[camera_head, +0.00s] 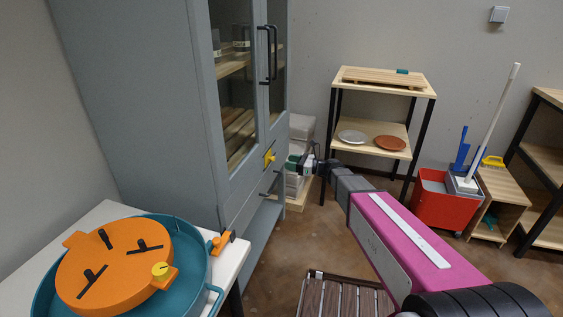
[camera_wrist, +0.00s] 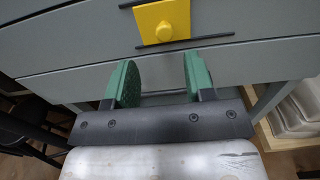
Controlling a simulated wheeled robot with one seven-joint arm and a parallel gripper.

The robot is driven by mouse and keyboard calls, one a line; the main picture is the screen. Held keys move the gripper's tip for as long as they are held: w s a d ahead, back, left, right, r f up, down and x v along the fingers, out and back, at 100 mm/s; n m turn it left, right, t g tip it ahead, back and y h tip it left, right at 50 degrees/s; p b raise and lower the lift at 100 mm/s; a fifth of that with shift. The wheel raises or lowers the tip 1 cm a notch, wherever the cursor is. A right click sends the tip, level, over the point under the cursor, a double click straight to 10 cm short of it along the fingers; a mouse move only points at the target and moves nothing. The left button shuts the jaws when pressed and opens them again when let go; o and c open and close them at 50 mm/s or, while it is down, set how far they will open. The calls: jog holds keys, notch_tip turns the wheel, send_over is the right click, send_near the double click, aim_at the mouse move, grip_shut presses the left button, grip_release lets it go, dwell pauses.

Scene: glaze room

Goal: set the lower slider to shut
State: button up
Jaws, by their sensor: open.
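A yellow slider plate with a round knob (camera_wrist: 163,24) sits between two dark rails on the grey cabinet front, at the top of the wrist view. It also shows in the head view as a small yellow piece (camera_head: 269,157) below the glass doors. I see only this one slider on the cabinet; whether it is the lower one I cannot tell. My gripper (camera_wrist: 160,78) has its green fingers apart with nothing held between them. It appears below the knob in the wrist view, in front of the drawer fronts. In the head view my gripper (camera_head: 298,163) is just right of the slider.
The grey cabinet (camera_head: 150,100) has black door handles. A white table (camera_head: 235,258) at lower left holds a teal basin (camera_head: 190,245) with an orange disc (camera_head: 115,262). A shelf (camera_head: 425,85), a red bucket (camera_head: 440,205) and a slatted crate (camera_head: 345,298) stand to the right.

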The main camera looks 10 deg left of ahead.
jog(key=shift+s+d, duration=0.2)
jog(key=shift+d, duration=1.9)
jog(key=s+d+f+n+h, duration=0.3)
jog(key=s+d+n+h, duration=0.2)
jog(key=d, duration=0.6)
jog(key=s+d+f+n+h, duration=0.4)
jog(key=s+d+n+h, duration=0.2)
jog(key=d, duration=0.5)
jog(key=s+d+f+n+g+h, duration=0.1)
jog(key=s+d+f+n+h, duration=0.3)
jog(key=d, duration=0.7)
jog(key=s+n+h, duration=0.2)
jog(key=n+h, duration=0.1)
jog(key=shift+d+n, duration=0.4)
